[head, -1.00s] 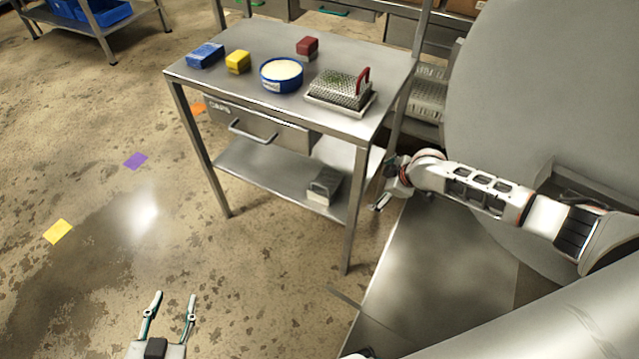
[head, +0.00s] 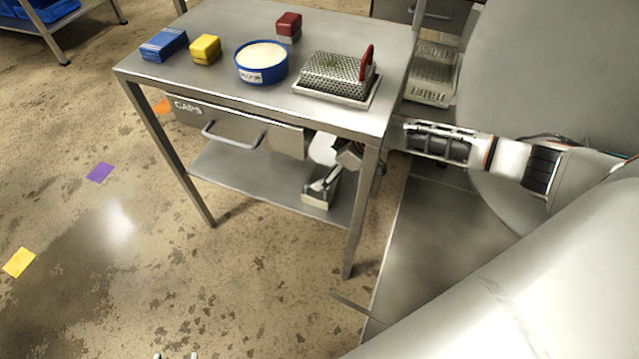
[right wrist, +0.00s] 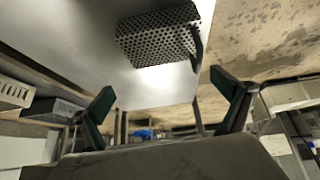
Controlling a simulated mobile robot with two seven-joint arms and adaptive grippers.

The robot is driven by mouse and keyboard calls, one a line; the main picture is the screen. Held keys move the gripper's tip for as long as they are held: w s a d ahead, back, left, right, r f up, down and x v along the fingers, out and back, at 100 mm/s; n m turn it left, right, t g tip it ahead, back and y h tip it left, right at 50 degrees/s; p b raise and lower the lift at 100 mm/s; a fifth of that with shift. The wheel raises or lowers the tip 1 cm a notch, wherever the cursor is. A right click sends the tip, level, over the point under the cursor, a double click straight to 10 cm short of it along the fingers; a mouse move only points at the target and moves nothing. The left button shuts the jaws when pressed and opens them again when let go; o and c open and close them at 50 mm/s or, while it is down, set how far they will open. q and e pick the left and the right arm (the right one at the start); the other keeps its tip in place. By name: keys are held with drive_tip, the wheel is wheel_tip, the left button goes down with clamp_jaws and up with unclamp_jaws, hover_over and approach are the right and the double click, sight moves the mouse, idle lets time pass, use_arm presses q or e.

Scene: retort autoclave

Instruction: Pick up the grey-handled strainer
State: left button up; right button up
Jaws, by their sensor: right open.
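The grey-handled strainer (head: 318,201) sits on the cart's lower shelf, partly hidden behind my right gripper (head: 324,181). In the right wrist view the strainer (right wrist: 157,38) is a perforated metal box with a dark grey handle at its right side. It lies beyond the two green-sided fingers of my right gripper (right wrist: 166,100), which are open with nothing between them. Whether they touch the strainer cannot be told from the head view. Only the tips of my left gripper (head: 176,356) show at the bottom edge, apart and empty.
The cart's top (head: 215,24) lies above my right gripper, with a red-handled strainer (head: 335,74), a blue tub (head: 261,63) and small red, yellow and blue packs. A drawer (head: 235,128) and cart leg (head: 363,210) are close by. A large grey cylinder (head: 545,85) stands right.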

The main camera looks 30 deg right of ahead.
sight(314, 179)
drive_tip(key=shift+s+a+f, duration=0.1)
drive_tip(key=shift+s+f, duration=0.05)
drive_tip(key=shift+f, duration=0.15)
drive_tip(key=shift+w+a+f+g+b, duration=0.2)
drive_tip(key=shift+a+f+b, duration=0.1)
drive_tip(key=shift+f, duration=0.3)
drive_tip(key=shift+w+a+f+g+b, duration=0.15)
drive_tip(key=shift+a+f+b, duration=0.1)
drive_tip(key=shift+f, duration=0.3)
drive_tip(key=x, duration=0.1)
drive_tip(key=b+x, duration=0.1)
drive_tip(key=x, duration=0.1)
drive_tip(key=b+x, duration=0.1)
drive_tip(key=x, duration=0.1)
drive_tip(key=shift+s+d+f, duration=0.15)
drive_tip(key=shift+s, duration=0.25)
drive_tip(key=shift+w+f, duration=0.15)
drive_tip(key=shift+w, duration=0.05)
drive_tip(key=shift+w+r, duration=0.15)
drive_tip(key=shift+r, duration=0.15)
use_arm(q)
drive_tip(key=d, duration=0.2)
drive_tip(key=d+r+n, duration=0.1)
drive_tip(key=shift+w+d+r+h, duration=0.1)
drive_tip(key=shift+w+d+h, duration=0.2)
drive_tip(key=shift+h, duration=0.1)
use_arm(e)
drive_tip(key=c, duration=1.1)
